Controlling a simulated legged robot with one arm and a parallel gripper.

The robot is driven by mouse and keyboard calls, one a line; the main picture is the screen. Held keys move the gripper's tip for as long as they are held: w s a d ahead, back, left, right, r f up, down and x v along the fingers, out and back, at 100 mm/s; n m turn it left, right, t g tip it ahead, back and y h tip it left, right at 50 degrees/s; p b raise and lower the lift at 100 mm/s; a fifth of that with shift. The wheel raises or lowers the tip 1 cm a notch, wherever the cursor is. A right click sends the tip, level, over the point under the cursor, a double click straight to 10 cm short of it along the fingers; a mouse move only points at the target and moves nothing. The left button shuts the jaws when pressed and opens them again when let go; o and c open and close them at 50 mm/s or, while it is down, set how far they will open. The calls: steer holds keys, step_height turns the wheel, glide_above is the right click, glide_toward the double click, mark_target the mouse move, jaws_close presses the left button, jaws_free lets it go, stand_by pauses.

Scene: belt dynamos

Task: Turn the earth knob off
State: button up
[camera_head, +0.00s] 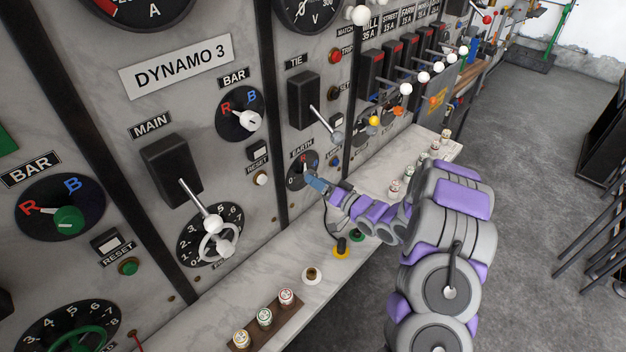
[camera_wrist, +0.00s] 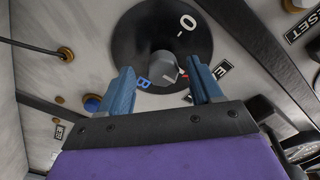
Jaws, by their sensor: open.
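The earth dial (camera_head: 296,178) is a black disc under an EARTH label on the panel, with a 0 at its left and a red letter at its top. In the wrist view the dial (camera_wrist: 135,38) shows a 0, a blue letter and a red mark. The grey earth knob (camera_wrist: 162,65) stands at its centre. It seems to point toward the red mark, but my gripper partly crowds this area. My gripper (camera_wrist: 163,84) is open, its two blue fingers on either side of the knob, with no clear contact. In the head view my gripper (camera_head: 317,184) is right at the dial.
A tie lever with a grey ball (camera_head: 337,137) juts out above the earth dial. Open floor (camera_head: 530,230) lies to the right.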

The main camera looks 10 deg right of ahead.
steer(key=shift+x, duration=1.35)
steer(key=c, duration=1)
